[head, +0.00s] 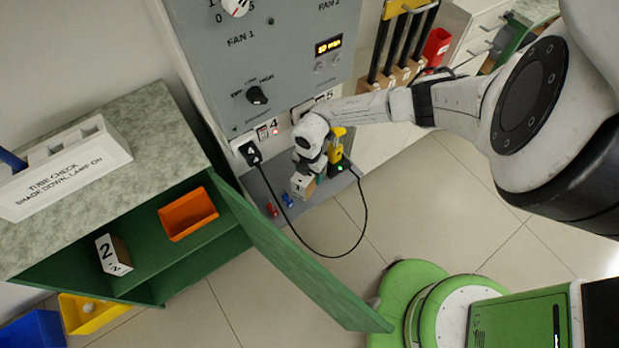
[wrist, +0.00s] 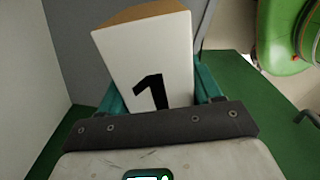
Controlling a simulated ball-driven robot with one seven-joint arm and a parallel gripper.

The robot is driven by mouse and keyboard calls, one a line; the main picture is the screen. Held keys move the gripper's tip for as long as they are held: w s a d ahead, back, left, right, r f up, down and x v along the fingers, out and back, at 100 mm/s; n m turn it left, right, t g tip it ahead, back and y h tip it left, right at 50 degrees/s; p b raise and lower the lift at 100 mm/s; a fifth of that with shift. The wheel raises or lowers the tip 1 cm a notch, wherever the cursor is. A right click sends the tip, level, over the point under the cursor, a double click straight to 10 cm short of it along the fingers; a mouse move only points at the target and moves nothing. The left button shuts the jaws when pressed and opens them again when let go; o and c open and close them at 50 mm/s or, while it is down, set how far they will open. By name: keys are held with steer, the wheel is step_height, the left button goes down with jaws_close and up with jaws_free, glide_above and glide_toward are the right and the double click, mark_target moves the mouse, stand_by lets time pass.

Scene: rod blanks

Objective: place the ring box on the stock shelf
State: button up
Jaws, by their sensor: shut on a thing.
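My gripper (head: 308,173) is shut on a box (head: 301,187) with a white face and a brown cardboard top. In the wrist view, the white face of this held box (wrist: 146,62) bears a black "1", and it sits tilted between the teal fingers of my gripper (wrist: 160,92). In the head view it is small and partly covered by my gripper, over the grey ledge below the control panel. No label names it as the ring box. No shelf is labelled as stock; an open green cabinet (head: 165,262) has a shelf at the left.
A box numbered 2 (head: 113,254) and an orange bin (head: 188,213) are in the cabinet. Its green door (head: 305,262) stands open into the floor space. A black cable (head: 363,212) loops near my gripper. Yellow (head: 92,313) and blue (head: 33,331) bins are at lower left.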

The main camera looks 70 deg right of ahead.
steer(key=shift+d+f, duration=0.2)
steer(key=shift+f, duration=0.05)
steer(key=shift+w+d+f+b, duration=0.15)
steer(key=shift+f+b, duration=0.6)
steer(key=shift+f, duration=0.9)
steer(key=shift+f, duration=0.1)
steer(key=o, duration=1.3)
